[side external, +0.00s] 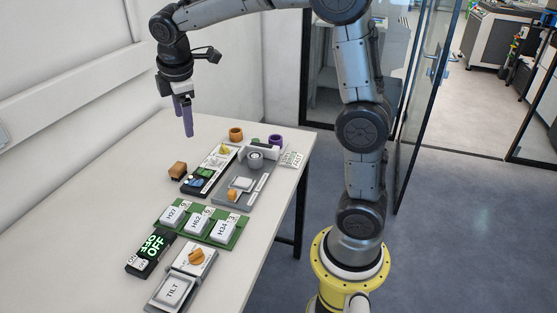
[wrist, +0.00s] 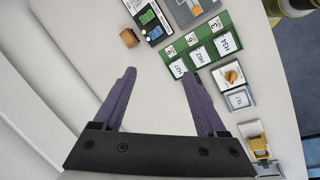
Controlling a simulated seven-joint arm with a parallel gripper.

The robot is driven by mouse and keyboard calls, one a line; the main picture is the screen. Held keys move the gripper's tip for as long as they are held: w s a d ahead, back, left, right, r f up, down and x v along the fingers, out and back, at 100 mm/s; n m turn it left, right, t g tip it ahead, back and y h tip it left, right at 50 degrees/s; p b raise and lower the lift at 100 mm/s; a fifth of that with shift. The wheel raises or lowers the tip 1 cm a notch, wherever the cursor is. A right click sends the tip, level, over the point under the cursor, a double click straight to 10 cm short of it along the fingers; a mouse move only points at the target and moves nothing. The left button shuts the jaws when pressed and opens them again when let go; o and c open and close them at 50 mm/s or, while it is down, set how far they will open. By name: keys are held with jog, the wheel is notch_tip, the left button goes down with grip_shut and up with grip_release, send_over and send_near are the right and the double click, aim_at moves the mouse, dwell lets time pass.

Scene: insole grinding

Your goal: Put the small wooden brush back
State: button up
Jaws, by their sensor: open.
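A small brown wooden block with a dark underside, which looks like the small wooden brush (side external: 178,169), stands on the white table at the left of the panels. It also shows in the wrist view (wrist: 129,38), near the top, beyond my left finger. My gripper (side external: 187,134) hangs above the table, pointing down, higher than the brush and apart from it. In the wrist view my gripper (wrist: 158,73) has its two purple fingers spread wide with nothing between them. The place for the brush cannot be made out.
A dark panel with green and blue buttons (side external: 203,178) and a grey fixture (side external: 262,178) stand right of the brush. A green tray with labelled white blocks (side external: 197,225), a dark display box (side external: 150,253) and a TILT button panel (side external: 172,291) are nearer. The table's left side (side external: 95,215) is clear.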

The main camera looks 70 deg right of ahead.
jog(key=s+a+m+t+y, duration=0.1)
jog(key=s+a+m, duration=0.1)
jog(key=s, duration=0.6)
jog(key=s+a+f+m+t, duration=0.1)
jog(key=s+m, duration=0.3)
jog(key=s, duration=0.4)
jog(key=s+a+f+m+t+y, duration=0.1)
jog(key=s+a+m, duration=0.2)
jog(key=s, duration=0.5)
jog(key=shift+s+a+m+y, duration=0.3)
jog(key=shift+s+a+m, duration=0.1)
jog(key=shift+m, duration=0.1)
